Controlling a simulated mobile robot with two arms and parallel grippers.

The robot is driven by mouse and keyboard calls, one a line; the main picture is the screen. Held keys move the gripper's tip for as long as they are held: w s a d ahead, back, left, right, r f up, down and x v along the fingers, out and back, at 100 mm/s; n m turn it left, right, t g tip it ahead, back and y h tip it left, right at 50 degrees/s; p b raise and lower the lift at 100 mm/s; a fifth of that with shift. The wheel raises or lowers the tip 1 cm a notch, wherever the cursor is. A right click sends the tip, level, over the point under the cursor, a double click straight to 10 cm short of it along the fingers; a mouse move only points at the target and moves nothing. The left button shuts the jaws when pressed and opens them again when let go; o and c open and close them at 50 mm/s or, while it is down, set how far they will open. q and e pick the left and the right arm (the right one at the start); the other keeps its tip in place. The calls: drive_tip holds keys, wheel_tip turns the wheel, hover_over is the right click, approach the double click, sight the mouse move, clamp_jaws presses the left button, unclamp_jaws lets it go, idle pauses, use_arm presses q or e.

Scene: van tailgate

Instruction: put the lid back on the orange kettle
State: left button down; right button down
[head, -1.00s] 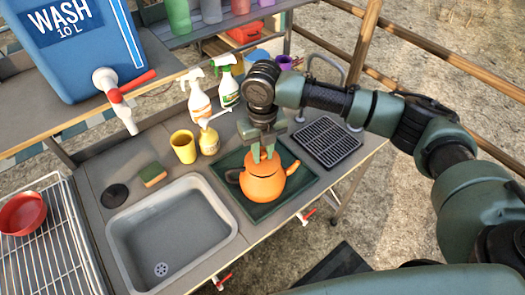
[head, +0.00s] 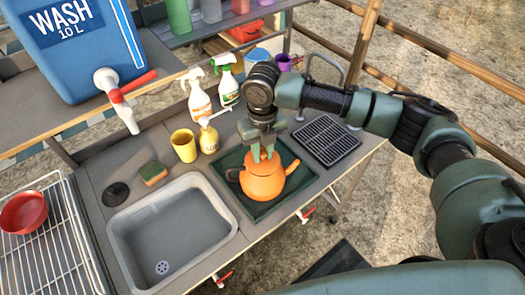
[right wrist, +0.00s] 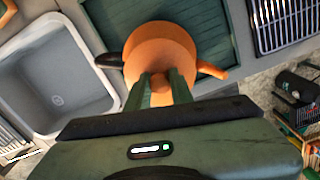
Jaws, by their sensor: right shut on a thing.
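The orange kettle (head: 262,187) stands upright on a dark green tray (head: 228,161), its black handle to the left and its spout to the right. My right gripper (head: 263,155) points down over the kettle's top. In the right wrist view its fingers (right wrist: 160,88) are shut on the small orange knob of the lid (right wrist: 159,82). The lid is at the kettle's top; I cannot tell whether it is fully seated, as the fingers hide part of it. My left gripper is not in view.
A grey sink (head: 170,225) is left of the tray, and a black drying grid (head: 326,141) is right of it. A yellow cup (head: 183,146), a yellow soap bottle (head: 208,138) and spray bottles (head: 198,98) stand behind. A sponge (head: 153,174) lies behind the sink.

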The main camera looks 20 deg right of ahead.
drive_tip(key=shift+p, duration=0.45)
idle(0.6)
drive_tip(key=c, duration=0.7)
unclamp_jaws()
drive_tip(key=shift+r+p, duration=3.55)
drive_tip(key=shift+p, duration=0.1)
clamp_jaws()
